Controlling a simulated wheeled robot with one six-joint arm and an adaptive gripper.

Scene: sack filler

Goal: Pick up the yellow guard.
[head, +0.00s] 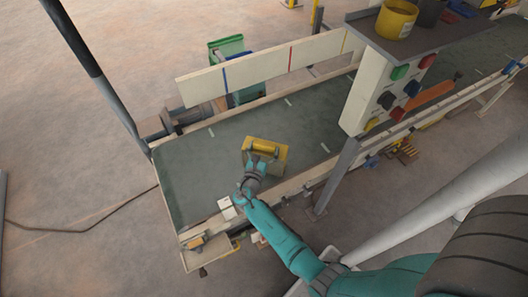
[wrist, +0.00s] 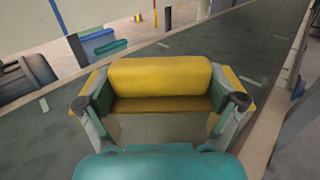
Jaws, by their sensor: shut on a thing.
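The yellow guard (head: 267,149) is a yellow piece with a rounded top, above the green conveyor belt (head: 201,165) in the head view. In the wrist view the guard (wrist: 160,78) fills the space between my fingers. My gripper (head: 257,163) reaches it from the near side. In the wrist view my gripper (wrist: 160,108) has one finger on each side of the guard, shut on it. The guard's underside is hidden, so I cannot tell whether it touches the belt.
A control box (head: 386,92) with coloured buttons stands at the right of the belt. A cream side board (head: 262,68) runs along the far edge. A white block (head: 227,208) is at the near edge. The left end of the belt is clear.

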